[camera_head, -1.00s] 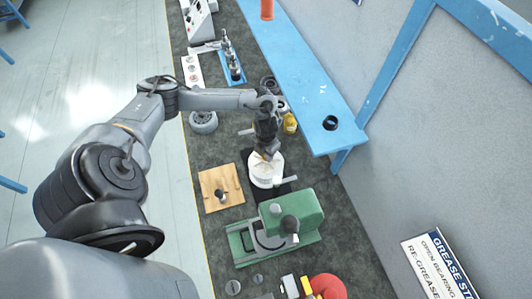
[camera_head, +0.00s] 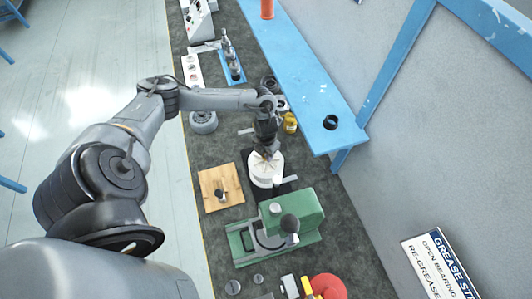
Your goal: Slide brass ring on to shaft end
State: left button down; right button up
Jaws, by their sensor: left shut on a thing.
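My left gripper (camera_head: 266,153) points down over a round white part (camera_head: 265,174) on the dark bench mat. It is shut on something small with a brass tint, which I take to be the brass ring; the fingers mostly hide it. A short grey shaft (camera_head: 286,180) sticks out to the right of the white part. I cannot tell whether the ring touches the shaft or the white part. My right gripper is not in view.
A green machine (camera_head: 298,210) stands just in front, and a wooden board (camera_head: 221,188) lies to the left. A yellow container (camera_head: 290,123) and a grey wheel-like part (camera_head: 203,122) are behind. A blue shelf (camera_head: 305,85) runs along the right.

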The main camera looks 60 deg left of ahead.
pick_arm(q)
jog(key=shift+f, duration=0.2)
jog(key=c, duration=0.8)
grip_release()
jog(key=shift+o, duration=0.2)
jog(key=shift+r, duration=0.1)
notch_tip(320, 180, up, 11)
jog(key=shift+s, duration=0.1)
